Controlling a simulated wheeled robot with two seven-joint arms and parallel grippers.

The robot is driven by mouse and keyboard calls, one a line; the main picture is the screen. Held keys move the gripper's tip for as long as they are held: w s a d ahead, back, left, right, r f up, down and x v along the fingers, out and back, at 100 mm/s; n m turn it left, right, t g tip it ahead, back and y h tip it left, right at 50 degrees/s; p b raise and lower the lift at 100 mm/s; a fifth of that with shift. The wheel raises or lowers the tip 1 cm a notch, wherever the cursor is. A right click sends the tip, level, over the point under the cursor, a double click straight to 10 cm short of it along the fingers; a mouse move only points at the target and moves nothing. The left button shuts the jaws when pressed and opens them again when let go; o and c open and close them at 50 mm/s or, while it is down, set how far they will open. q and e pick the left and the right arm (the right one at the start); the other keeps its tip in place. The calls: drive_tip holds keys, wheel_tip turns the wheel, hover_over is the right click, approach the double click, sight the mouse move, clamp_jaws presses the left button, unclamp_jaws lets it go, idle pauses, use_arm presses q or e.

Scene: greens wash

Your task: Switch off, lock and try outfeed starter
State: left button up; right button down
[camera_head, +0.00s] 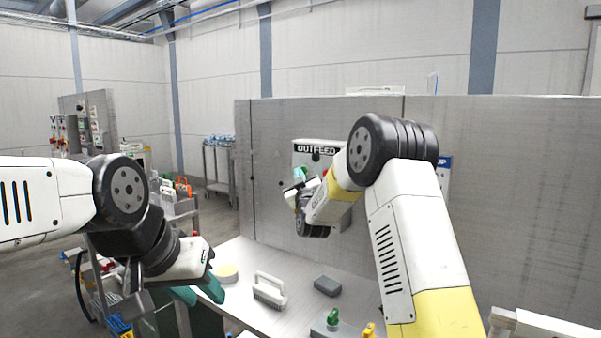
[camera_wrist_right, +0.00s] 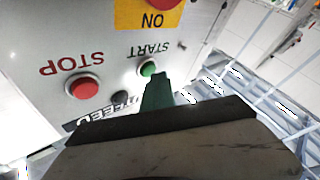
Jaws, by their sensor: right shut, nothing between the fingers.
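The outfeed starter (camera_head: 304,158) is a pale box with an OUTFEED label on the steel panel. The right wrist view shows it upside down: a red STOP button (camera_wrist_right: 84,88), a green START button (camera_wrist_right: 148,69) and a yellow plate (camera_wrist_right: 140,18) marked ON. A red switch part is cut off at the top edge, so its position cannot be told. My right gripper (camera_wrist_right: 157,90) is shut and empty, its green fingertips right at the START button; whether they touch cannot be told. My left gripper (camera_head: 197,293) is open and empty, low by the table's left edge.
Green (camera_head: 332,317) and yellow (camera_head: 369,329) small items, possibly padlocks, sit at the front. A cart (camera_head: 219,170) stands behind at left.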

drive_tip(key=shift+w+d, duration=0.25)
drive_tip(key=shift+w, duration=0.1)
idle(0.7)
drive_tip(key=shift+s, duration=0.1)
drive_tip(key=shift+s+a, duration=0.5)
drive_tip(key=shift+s, duration=0.1)
idle(0.3)
drive_tip(key=s+a, duration=0.1)
drive_tip(key=s, duration=0.1)
drive_tip(key=s+a, duration=0.2)
idle(0.4)
idle(0.4)
